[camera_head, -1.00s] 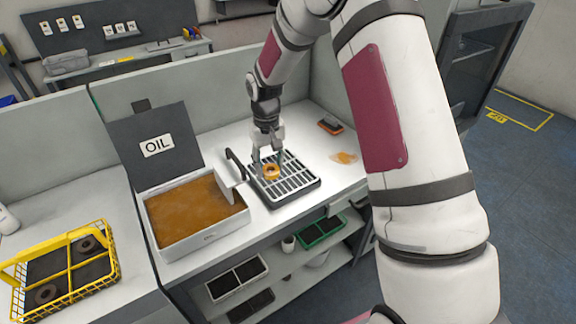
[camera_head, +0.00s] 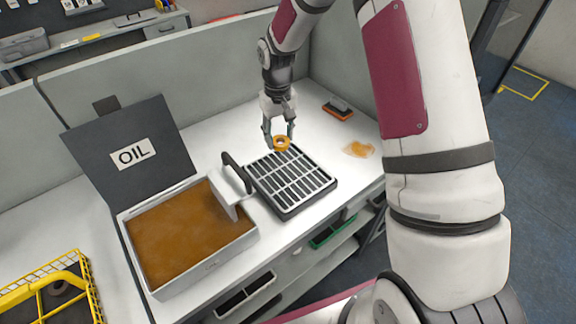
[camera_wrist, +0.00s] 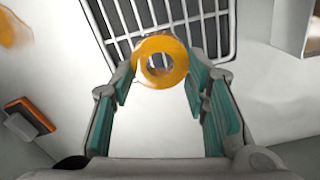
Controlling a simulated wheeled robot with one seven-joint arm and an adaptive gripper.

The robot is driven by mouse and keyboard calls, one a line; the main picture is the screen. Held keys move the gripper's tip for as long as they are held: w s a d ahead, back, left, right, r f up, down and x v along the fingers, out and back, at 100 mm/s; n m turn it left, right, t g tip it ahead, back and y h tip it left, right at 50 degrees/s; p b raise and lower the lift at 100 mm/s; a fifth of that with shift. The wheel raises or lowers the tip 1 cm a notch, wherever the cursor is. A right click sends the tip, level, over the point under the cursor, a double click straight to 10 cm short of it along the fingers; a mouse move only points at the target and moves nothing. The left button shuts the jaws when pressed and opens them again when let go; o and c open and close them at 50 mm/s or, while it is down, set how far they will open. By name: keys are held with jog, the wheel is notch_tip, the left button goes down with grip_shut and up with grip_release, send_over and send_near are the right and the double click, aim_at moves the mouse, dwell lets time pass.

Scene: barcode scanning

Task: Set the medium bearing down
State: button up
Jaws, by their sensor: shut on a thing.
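The medium bearing (camera_head: 282,143) is an oily orange ring held between the fingertips of my gripper (camera_head: 279,140). In the wrist view the bearing (camera_wrist: 161,62) sits between the teal finger pads of my gripper (camera_wrist: 165,75). It overlaps the near edge of the slatted drain tray in that view. The dark tray with a light grate (camera_head: 292,183) lies on the white counter. In the head view my gripper is over the tray's far edge. Whether the bearing touches the tray cannot be told.
An open oil bath (camera_head: 245,238) with a raised lid marked OIL (camera_head: 130,155) stands left of the tray. An orange-and-black brush or sponge (camera_head: 338,108) and an orange smear (camera_head: 357,149) lie to the right. A yellow basket (camera_head: 88,290) is at lower left.

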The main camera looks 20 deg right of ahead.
jog(key=shift+s+a+r+n, duration=0.1)
jog(key=shift+s+r+n, duration=0.25)
jog(key=shift+s, duration=0.2)
jog(key=shift+s+a+f+n, duration=0.1)
jog(key=shift+s+f+n, duration=0.05)
jog(key=shift+s+n, duration=0.15)
jog(key=s+a+n, duration=0.1)
jog(key=s+n, duration=0.1)
jog(key=s+n+b, duration=0.1)
jog(key=s+n, duration=0.2)
jog(key=s+a+n, duration=0.1)
jog(key=s+n, duration=0.1)
jog(key=s, duration=0.1)
jog(key=shift+a+f+n+b, duration=0.1)
jog(key=shift+a+n+b, duration=0.2)
jog(key=shift+n+b, duration=0.05)
jog(key=s+n+b, duration=0.2)
jog(key=s+n, duration=0.1)
jog(key=s+f+n+b, duration=0.1)
jog(key=s+n, duration=0.2)
jog(key=s+n+b, duration=0.2)
jog(key=n, duration=0.1)
jog(key=shift+s+a+f+n+b, duration=0.2)
jog(key=shift+s+f+n+b, duration=0.1)
jog(key=shift+s+f, duration=0.1)
send_over(286, 173)
jog(key=shift+f, duration=2.2)
jog(key=shift+f, duration=0.1)
